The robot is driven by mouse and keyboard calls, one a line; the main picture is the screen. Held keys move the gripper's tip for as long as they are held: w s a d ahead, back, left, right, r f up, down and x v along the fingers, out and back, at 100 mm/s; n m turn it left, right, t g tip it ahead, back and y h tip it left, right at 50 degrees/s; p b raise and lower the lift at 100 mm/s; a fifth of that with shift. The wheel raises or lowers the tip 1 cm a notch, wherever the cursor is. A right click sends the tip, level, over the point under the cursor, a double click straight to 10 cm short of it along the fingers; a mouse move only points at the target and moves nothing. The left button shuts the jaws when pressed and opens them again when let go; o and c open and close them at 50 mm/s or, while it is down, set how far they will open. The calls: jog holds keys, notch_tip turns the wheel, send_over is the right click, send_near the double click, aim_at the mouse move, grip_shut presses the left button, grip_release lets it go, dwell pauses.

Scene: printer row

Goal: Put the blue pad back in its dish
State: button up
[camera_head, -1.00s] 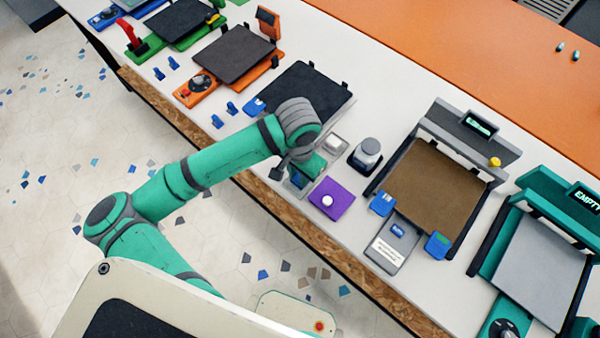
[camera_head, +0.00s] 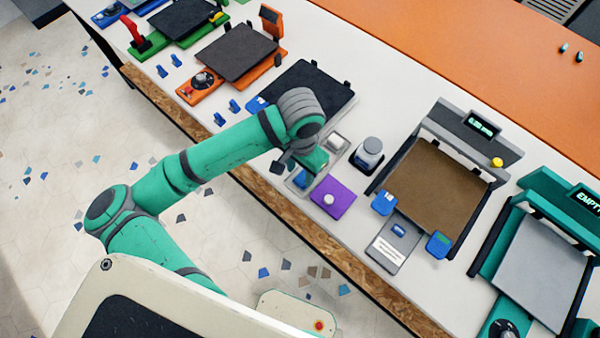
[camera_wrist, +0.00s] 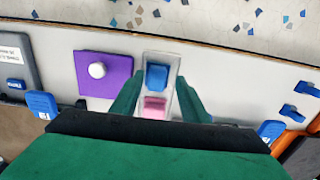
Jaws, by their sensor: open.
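The blue pad (camera_wrist: 157,77) shows in the wrist view as a small block in a narrow pale dish (camera_wrist: 149,60). A pink pad (camera_wrist: 155,107) lies beside it in the same dish, nearer my wrist. My gripper (camera_wrist: 158,84) is open, its two teal fingers on either side of the dish, with the blue pad between them. I see no finger touching the pad; the height between them is unclear. In the head view my gripper (camera_head: 312,161) is above the dish, hiding part of it, and the blue pad (camera_head: 302,179) shows just below it.
A purple plate with a white knob (camera_head: 333,197) stands close beside the dish. A grey-lidded jar (camera_head: 368,153) and a black printer bed (camera_head: 305,88) are also near. The brown-bed printer (camera_head: 437,185) is farther right. The table's front edge (camera_head: 285,208) is close.

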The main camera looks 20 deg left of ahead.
aim_at(300, 176)
notch_tip(300, 176, up, 10)
jog(key=shift+f, duration=0.2)
dwell(0.6)
